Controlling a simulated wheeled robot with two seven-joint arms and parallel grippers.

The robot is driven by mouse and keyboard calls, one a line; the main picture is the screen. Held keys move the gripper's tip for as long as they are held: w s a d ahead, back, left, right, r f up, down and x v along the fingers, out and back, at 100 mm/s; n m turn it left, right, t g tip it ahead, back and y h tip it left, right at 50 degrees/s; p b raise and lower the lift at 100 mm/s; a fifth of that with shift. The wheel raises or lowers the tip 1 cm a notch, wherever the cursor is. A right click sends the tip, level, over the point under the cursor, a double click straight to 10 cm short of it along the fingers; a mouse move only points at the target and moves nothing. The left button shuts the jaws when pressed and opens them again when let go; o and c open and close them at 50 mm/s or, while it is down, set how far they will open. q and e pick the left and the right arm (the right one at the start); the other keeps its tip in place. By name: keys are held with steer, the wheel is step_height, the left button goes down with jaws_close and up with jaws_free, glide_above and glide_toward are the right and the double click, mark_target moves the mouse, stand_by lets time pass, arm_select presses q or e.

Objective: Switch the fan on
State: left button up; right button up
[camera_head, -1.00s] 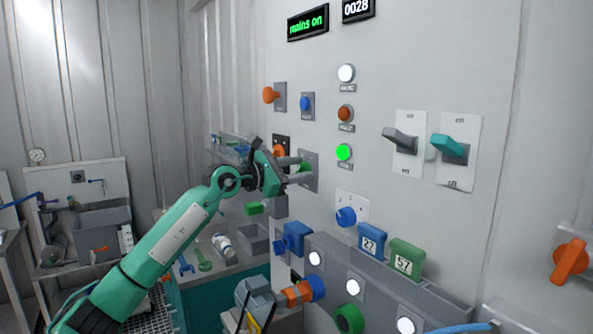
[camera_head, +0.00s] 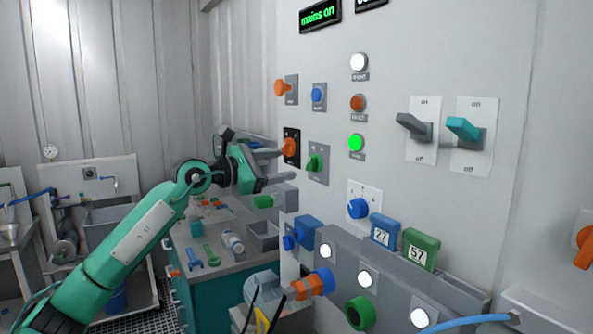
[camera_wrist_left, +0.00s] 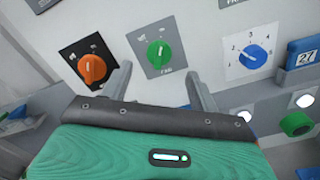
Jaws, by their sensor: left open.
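The fan switch is a green knob (camera_head: 315,162) on a grey plate on the wall panel. In the left wrist view the green knob (camera_wrist_left: 158,54) sits above the word FAN, its grip pointing roughly upward. My left gripper (camera_head: 288,164) is open and empty, just left of the knob and apart from the panel. In the left wrist view its two fingers (camera_wrist_left: 161,88) stand apart, below the knob and to either side of it. A green lamp (camera_head: 356,142) is lit to the right of the knob. My right gripper is not in view.
An orange knob (camera_head: 290,147) on a black plate sits close left of the fan knob. A blue numbered dial (camera_head: 358,208) is lower right. Grey (camera_head: 413,124) and teal (camera_head: 464,128) levers are farther right. A workbench (camera_head: 225,266) with tools stands below my left arm.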

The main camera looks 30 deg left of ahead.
arm_select(q)
steer(key=shift+b+v, duration=0.75)
steer(key=shift+v, duration=1.95)
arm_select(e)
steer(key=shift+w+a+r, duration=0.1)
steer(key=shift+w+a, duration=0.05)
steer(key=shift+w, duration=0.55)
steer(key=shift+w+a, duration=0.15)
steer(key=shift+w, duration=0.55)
